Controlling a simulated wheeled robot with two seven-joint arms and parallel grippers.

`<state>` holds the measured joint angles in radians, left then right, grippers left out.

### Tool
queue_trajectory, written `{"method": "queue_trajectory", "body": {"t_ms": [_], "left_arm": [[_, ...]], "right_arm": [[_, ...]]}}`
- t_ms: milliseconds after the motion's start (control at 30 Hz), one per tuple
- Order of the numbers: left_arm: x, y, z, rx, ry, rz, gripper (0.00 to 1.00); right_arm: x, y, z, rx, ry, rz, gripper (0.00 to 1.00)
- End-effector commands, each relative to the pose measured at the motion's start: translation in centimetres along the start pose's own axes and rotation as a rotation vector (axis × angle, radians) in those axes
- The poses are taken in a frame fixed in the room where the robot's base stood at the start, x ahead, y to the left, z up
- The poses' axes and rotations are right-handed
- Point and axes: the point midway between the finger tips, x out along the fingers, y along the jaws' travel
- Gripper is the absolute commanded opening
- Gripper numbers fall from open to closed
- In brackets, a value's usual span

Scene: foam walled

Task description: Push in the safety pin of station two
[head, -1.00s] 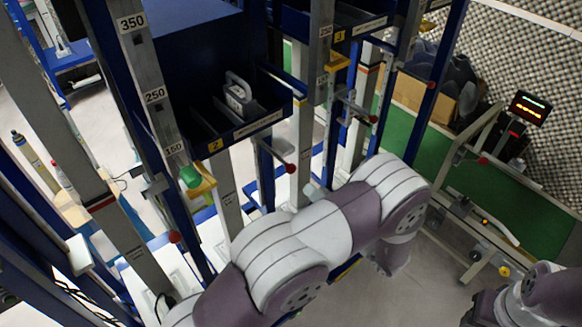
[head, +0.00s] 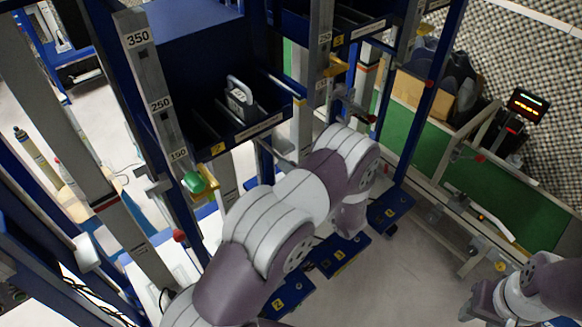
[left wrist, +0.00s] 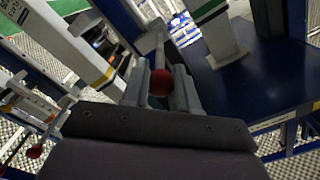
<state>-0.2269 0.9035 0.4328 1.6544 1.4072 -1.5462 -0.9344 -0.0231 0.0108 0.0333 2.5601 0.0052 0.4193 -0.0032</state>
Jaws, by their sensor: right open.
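Station two has a yellow "2" label (head: 217,148) on the front edge of its dark blue bin. A green knob (head: 194,182) sits at a yellow bracket on the post left of this label; I cannot tell for sure whether it is the safety pin. My left arm covers the area right of it, and its gripper is hidden in the head view. In the left wrist view, a red ball (left wrist: 160,82) on a rod shows between the two fingers of my left gripper (left wrist: 165,88). Whether they touch it is unclear. My right gripper (head: 477,303) is open and empty, low at the right.
A grey handled object (head: 240,99) stands in the station two bin. Station three's bin, with a yellow label (head: 337,41), stands to the right. Blue floor pedals (head: 338,255) lie below.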

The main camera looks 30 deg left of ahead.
Motion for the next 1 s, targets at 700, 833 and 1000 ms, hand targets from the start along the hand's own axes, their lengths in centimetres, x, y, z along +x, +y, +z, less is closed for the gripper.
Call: {"method": "queue_trajectory", "body": {"t_ms": [700,833,1000], "left_arm": [[8.8,0.1,0.0,-0.001,0.001,0.0,0.0],[8.9,0.0,-0.1,-0.001,0.001,0.0,0.0],[8.9,-0.1,-0.1,-0.003,0.001,-0.001,0.35]], "right_arm": [[1.5,0.0,0.2,0.0,0.0,0.0,0.43],[1.5,0.0,0.2,0.0,0.0,0.0,0.43],[1.5,0.0,0.2,0.0,0.0,0.0,0.43]]}}
